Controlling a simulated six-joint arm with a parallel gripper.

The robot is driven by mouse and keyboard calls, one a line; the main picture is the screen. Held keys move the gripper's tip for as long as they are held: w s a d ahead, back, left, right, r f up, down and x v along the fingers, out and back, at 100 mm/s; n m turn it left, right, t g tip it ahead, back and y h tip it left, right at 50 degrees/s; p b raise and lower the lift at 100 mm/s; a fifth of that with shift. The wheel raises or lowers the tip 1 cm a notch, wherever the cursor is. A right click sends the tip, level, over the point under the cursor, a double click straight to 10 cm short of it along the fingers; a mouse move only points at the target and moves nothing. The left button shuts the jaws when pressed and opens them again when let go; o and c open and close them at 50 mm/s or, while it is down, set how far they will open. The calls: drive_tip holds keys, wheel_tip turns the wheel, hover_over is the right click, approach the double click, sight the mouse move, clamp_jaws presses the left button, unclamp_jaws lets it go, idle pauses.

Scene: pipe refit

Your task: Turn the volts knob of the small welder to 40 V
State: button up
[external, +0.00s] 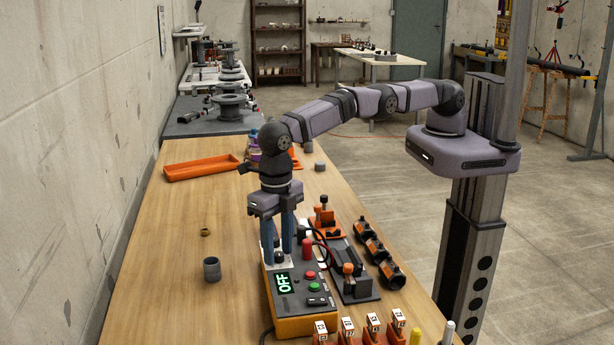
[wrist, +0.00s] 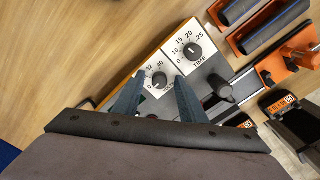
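The small welder (external: 318,322) is an orange-sided box with a grey panel on the bench, and its green display reads OFF. Its black volts knob (wrist: 160,81) sits on a white dial plate; 32 and 40 are legible, and the pointer's exact reading is too small to tell. In the external view the knob (external: 280,257) shows just below my fingertips. My gripper (wrist: 160,77) points down over the knob, one blue finger on each side. The fingers are apart, with visible gaps to the knob; their height over the panel is unclear.
The time knob (wrist: 192,51) is close beside the volts knob. A black connector (wrist: 220,88) stands near my right finger. A red terminal (external: 307,248), cables and orange clamps (external: 322,216) crowd the welder's right. The bench left of it is mostly clear, with a grey pipe fitting (external: 212,268).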

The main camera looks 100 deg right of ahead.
clamp_jaws()
